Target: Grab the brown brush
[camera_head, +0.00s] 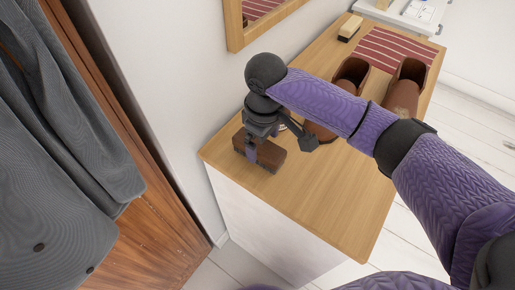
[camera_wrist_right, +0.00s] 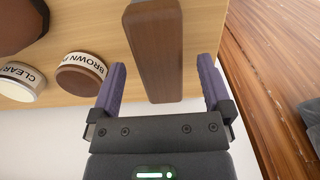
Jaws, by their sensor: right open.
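The brown brush (camera_head: 268,156) is a dark brown wooden block lying near the left corner of the wooden desk top. In the right wrist view the brush (camera_wrist_right: 152,50) runs lengthwise between the two purple fingers of my right gripper (camera_wrist_right: 162,72). My left gripper is not in view.
A light and dark block (camera_head: 350,28) lies farther back. A brown-labelled tin (camera_wrist_right: 82,74) and a clear-labelled tin (camera_wrist_right: 20,82) stand close to the brush.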

